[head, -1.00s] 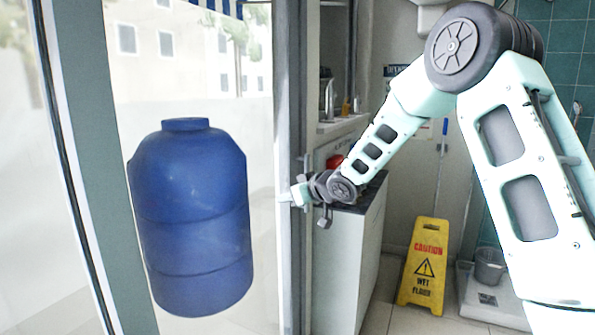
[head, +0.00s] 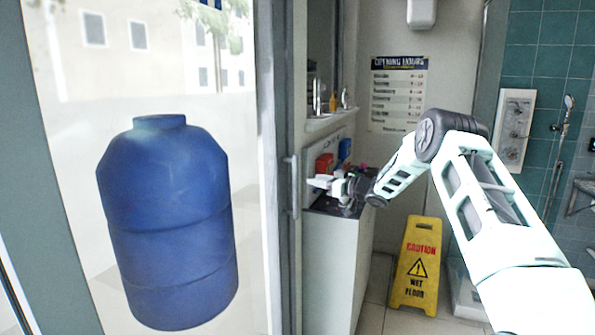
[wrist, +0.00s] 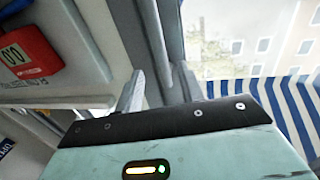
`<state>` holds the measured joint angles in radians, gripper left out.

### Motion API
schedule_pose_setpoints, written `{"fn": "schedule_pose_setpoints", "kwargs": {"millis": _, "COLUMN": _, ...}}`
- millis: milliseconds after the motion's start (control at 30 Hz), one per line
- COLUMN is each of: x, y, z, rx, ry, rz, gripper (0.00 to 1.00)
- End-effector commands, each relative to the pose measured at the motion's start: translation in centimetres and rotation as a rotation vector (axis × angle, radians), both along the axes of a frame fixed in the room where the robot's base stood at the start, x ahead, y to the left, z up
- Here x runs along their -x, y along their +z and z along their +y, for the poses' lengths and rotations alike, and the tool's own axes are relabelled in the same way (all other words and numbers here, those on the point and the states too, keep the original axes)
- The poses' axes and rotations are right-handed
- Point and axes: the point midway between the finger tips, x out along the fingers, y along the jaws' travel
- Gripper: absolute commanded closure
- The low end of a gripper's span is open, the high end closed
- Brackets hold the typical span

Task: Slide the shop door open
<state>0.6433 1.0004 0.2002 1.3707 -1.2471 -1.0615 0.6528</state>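The shop door is a glass panel with a grey frame (head: 284,120), on the left of the head view. A slim vertical handle (head: 292,187) is on its right edge stile. My gripper (head: 318,183) is just right of the handle in the head view, apart from it in the picture; the depth between them is hard to judge. In the wrist view, my gripper (wrist: 160,84) has its two fingers spread, with a grey upright of the frame (wrist: 157,35) beyond them. Nothing is seen held between the fingers.
A large blue tank (head: 170,225) shows through the glass. A white cabinet (head: 333,265) stands below my gripper, with red and blue boxes (head: 325,164) nearby. A yellow wet-floor sign (head: 416,265) stands on the floor to the right. A shower (head: 567,125) is farther right.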

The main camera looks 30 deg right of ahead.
Motion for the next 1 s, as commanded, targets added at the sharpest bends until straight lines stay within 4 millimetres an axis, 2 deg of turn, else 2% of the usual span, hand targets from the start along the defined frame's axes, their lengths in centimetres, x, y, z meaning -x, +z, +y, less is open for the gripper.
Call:
{"fn": "schedule_pose_setpoints", "kwargs": {"millis": 200, "x": -4.1, "y": 0.1, "z": 2.2, "rx": 0.000, "ry": 0.002, "rz": 0.000, "gripper": 0.61}}
{"fn": "schedule_pose_setpoints", "kwargs": {"millis": 400, "x": -6.9, "y": 0.1, "z": 3.6, "rx": 0.000, "ry": 0.001, "rz": 0.000, "gripper": 0.61}}
{"fn": "schedule_pose_setpoints", "kwargs": {"millis": 600, "x": -8.2, "y": 0.1, "z": 4.3, "rx": 0.000, "ry": 0.000, "rz": 0.000, "gripper": 0.61}}
{"fn": "schedule_pose_setpoints", "kwargs": {"millis": 900, "x": -8.4, "y": 0.0, "z": 4.3, "rx": -0.001, "ry": -0.001, "rz": 0.000, "gripper": 0.61}}
{"fn": "schedule_pose_setpoints", "kwargs": {"millis": 967, "x": -8.4, "y": 0.0, "z": 4.3, "rx": -0.001, "ry": -0.001, "rz": 0.000, "gripper": 0.75}}
{"fn": "schedule_pose_setpoints", "kwargs": {"millis": 1000, "x": -8.4, "y": 0.0, "z": 4.3, "rx": -0.001, "ry": -0.001, "rz": 0.000, "gripper": 0.86}}
